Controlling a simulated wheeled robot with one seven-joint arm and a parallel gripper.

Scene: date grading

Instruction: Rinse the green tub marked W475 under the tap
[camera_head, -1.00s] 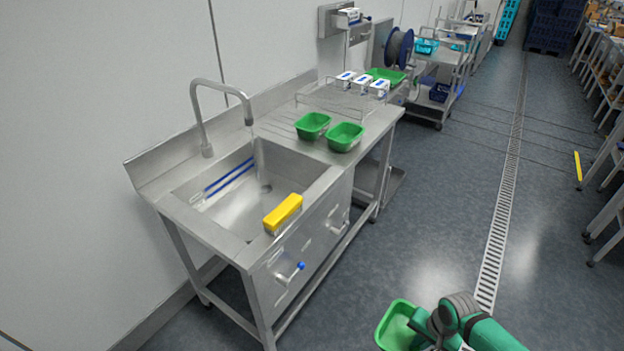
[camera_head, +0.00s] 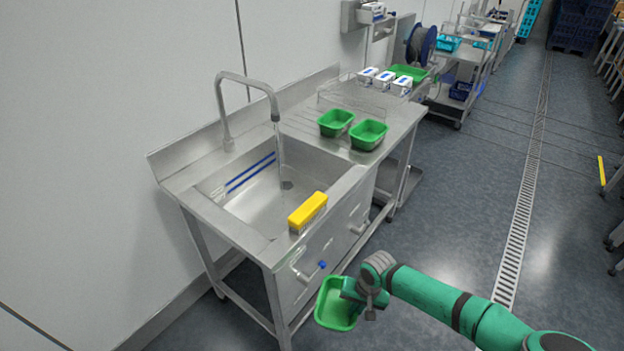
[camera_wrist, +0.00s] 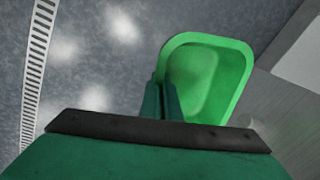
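A green tub (camera_head: 338,304) is in my gripper (camera_head: 352,291), in front of the sink's right front side and below its rim. The fingers appear closed on the tub's wall; the wrist view shows the tub (camera_wrist: 204,76) beside the two dark green fingers (camera_wrist: 162,98). Its mark is not readable. The tap (camera_head: 247,80) arches over the steel sink (camera_head: 262,205), and a stream of water (camera_head: 281,150) runs from it into the basin. Two more green tubs, one left (camera_head: 336,122) and one right (camera_head: 368,134), stand on the drainboard.
A blue-ended lever (camera_head: 322,265) sticks out from the sink front near the held tub. Blue-handled tools (camera_head: 250,172) lie in the basin. White boxes (camera_head: 385,79) stand behind.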

